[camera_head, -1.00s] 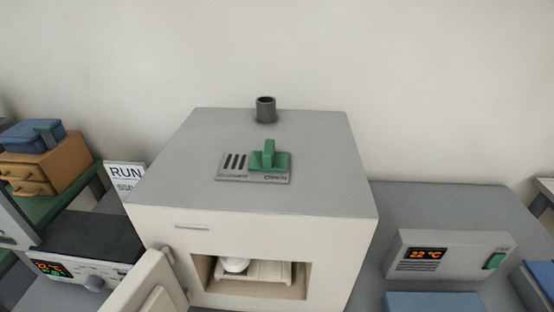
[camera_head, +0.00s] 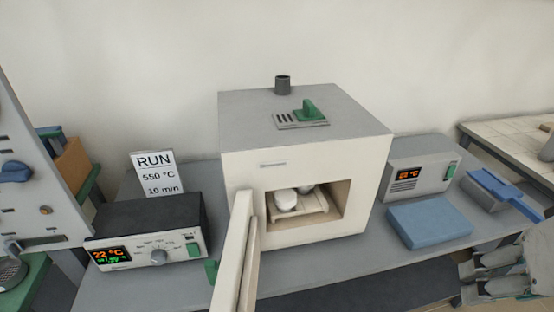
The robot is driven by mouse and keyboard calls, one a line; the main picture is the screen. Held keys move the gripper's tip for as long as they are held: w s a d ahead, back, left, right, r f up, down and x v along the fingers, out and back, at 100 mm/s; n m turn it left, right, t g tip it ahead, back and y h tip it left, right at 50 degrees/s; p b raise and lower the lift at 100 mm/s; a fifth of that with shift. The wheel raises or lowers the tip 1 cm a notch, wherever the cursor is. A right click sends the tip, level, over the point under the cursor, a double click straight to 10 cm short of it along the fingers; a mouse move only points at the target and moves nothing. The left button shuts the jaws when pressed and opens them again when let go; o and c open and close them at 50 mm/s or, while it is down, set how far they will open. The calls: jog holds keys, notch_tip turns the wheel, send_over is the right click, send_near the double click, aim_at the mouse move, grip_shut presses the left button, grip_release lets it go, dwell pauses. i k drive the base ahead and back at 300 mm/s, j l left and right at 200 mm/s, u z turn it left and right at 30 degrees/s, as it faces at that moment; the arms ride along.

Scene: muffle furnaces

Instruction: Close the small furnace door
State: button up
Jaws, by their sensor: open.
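The small furnace (camera_head: 245,178) is a cream box with a grey top, standing on a grey bench. Its door (camera_head: 236,252) is hinged at the left of the opening and stands wide open, swung out towards me, so I see it nearly edge-on. A green handle (camera_head: 211,270) shows at the door's left side. Inside the chamber, white crucibles (camera_head: 286,200) sit on a pale tray (camera_head: 318,207). My gripper (camera_head: 474,282) is at the lower right, in front of the bench, open and empty, well apart from the door.
A control box (camera_head: 150,232) with a lit display and a RUN card (camera_head: 158,174) stand left of the furnace. To the right are a second display unit (camera_head: 421,171), a blue pad (camera_head: 428,223) and blue-handled tongs or a tool (camera_head: 505,193). A large panel (camera_head: 35,190) borders the left.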

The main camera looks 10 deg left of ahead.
aim_at(235, 289)
jog(key=k+j+u, duration=0.1)
jog(key=j+u, duration=0.25)
jog(key=j, duration=0.95)
jog(key=k+j, duration=0.15)
jog(key=k, duration=0.15)
jog(key=k+j+z, duration=0.1)
jog(key=k, duration=0.2)
